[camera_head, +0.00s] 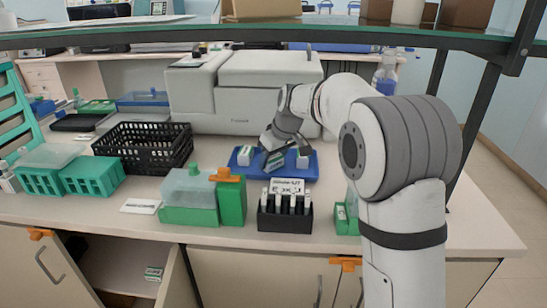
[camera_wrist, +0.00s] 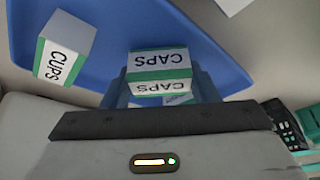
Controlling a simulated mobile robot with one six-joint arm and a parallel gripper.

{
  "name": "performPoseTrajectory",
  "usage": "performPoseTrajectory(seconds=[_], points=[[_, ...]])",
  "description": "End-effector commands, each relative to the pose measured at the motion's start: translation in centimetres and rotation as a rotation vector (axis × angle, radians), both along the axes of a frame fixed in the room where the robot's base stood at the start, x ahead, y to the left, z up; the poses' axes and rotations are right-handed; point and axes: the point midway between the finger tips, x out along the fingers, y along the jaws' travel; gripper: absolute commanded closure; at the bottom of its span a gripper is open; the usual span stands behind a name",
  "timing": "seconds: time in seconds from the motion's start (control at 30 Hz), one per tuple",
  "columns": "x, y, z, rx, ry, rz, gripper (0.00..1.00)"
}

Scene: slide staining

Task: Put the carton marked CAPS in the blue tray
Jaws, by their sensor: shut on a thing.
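The carton marked CAPS (camera_wrist: 160,62), white with green bands, is between the fingers of my gripper (camera_wrist: 160,82) in the wrist view. My gripper is shut on it. The blue tray (camera_wrist: 110,18) spreads behind the carton. In the head view my gripper (camera_head: 273,148) is over the middle of the blue tray (camera_head: 262,174), and the held carton (camera_head: 275,161) looks tilted there. I cannot tell whether it touches the tray floor. A carton marked CUPS (camera_wrist: 62,50) stands in the tray on the left in the wrist view.
Another pale carton (camera_head: 303,157) is at the tray's right end. A black slide rack (camera_head: 285,218) and a green box (camera_head: 232,203) stand in front of the tray. A black basket (camera_head: 143,148) is to the left, and a large grey machine (camera_head: 245,95) is behind.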

Motion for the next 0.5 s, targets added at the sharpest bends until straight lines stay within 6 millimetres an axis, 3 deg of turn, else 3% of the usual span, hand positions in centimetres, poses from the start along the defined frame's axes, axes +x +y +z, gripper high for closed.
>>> performPoseTrajectory(seconds=[0.33,0.37,0.5], points=[[0.02,-0.05,-0.8,0.0,0.0,-0.001,0.72],[0.02,-0.06,-0.72,0.0,0.0,-0.001,0.45],[0.03,-0.08,-0.7,0.0,0.0,-0.001,0.33]])
